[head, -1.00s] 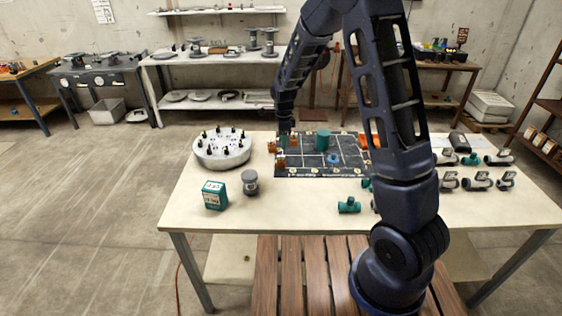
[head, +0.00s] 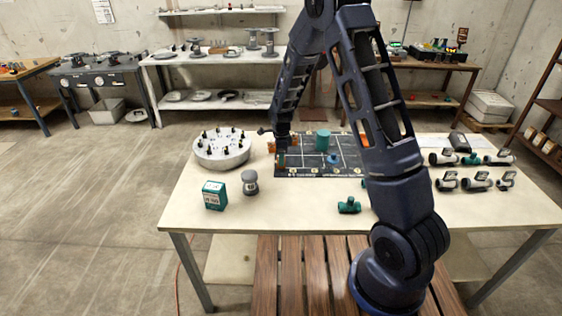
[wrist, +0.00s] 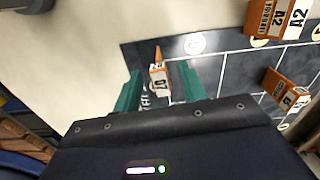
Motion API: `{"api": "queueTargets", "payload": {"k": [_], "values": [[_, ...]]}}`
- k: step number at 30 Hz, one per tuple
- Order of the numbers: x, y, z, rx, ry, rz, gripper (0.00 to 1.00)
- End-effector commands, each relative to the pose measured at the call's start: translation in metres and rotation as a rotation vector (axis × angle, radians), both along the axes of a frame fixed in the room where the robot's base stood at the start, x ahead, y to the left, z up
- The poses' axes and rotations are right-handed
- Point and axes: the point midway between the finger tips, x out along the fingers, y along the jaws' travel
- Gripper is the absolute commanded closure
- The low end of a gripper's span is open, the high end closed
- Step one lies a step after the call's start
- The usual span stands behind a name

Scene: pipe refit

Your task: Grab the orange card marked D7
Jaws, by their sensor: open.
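My gripper (head: 281,158) is low over the left edge of the dark gridded mat (head: 312,168) in the head view. In the wrist view my gripper (wrist: 162,72) is open, with teal fingers either side of an orange-and-white card (wrist: 160,82). Its inverted label looks like D7. I cannot tell whether a finger touches it. Another orange card marked A2 (wrist: 283,18) stands at the top right. A third orange card (wrist: 286,90), its label too small to read surely, is on the mat at the right.
A round white tray (head: 222,163) with dark pegs stands left of the mat. A teal box (head: 214,196) and a grey fitting (head: 250,183) stand in front. A teal cylinder (head: 322,140) stands on the mat. A teal pipe tee (head: 349,205) lies near the front edge.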

Motion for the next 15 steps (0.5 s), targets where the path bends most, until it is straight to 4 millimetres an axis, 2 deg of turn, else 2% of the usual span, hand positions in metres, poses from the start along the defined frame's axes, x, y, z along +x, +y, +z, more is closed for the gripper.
{"api": "queueTargets", "payload": {"k": [3,6,13,14,15], "values": [[0.001,0.0,-0.018,-0.001,0.003,0.0,0.58],[0.001,0.0,-0.027,0.001,0.001,0.0,0.58],[0.001,0.0,-0.029,0.001,-0.001,0.0,0.58],[0.001,0.0,-0.029,0.001,-0.001,0.0,0.6],[0.001,0.0,-0.029,0.001,-0.001,0.0,0.68]]}}
